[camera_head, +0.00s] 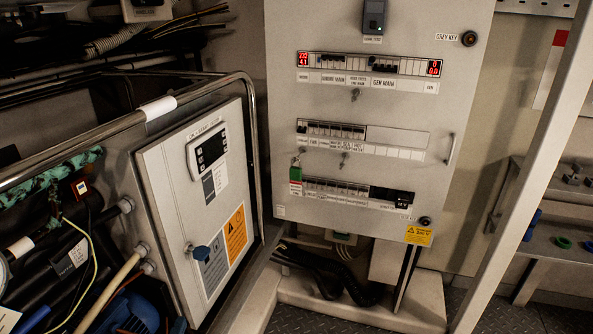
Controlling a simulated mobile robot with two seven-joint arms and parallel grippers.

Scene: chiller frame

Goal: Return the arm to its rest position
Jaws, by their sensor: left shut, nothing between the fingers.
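Neither of my grippers can be made out in the head view, and no part of my arms is clearly visible. The white control box (165,190) of the chiller frame is at left centre.
A bent metal rail (215,88) runs along the frame's top. Pipes, cables and a blue motor (130,314) crowd the lower left. A pale slanted post (535,165) stands at right, before a shelf (560,243). Bare dark floor (500,307) shows at bottom right.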

